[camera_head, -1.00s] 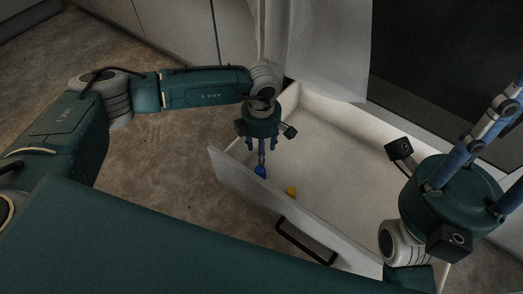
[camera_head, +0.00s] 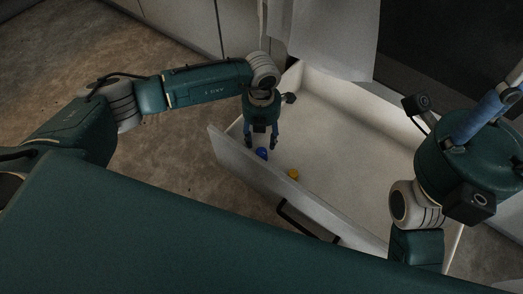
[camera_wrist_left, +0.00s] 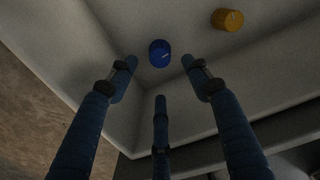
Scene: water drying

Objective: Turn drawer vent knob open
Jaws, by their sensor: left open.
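The white drawer (camera_head: 345,165) is pulled out. Inside it, near the front panel's left end, is a round blue knob (camera_head: 262,153). A yellow knob (camera_head: 294,174) is to its right. In the left wrist view the blue knob (camera_wrist_left: 159,53) has a pale, slightly tilted line on its face; the yellow knob (camera_wrist_left: 228,20) is at upper right. My left gripper (camera_head: 262,143) is open and empty, just above the blue knob with its fingers spread and apart from it. My right gripper (camera_head: 496,102) is at the right edge, its fingertips cut off.
The drawer's front panel (camera_head: 290,190) has a black handle (camera_head: 305,220) on its outer side. A pale cloth (camera_head: 333,40) hangs behind the drawer. Bare floor (camera_head: 170,170) lies to the left. The drawer's middle is empty.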

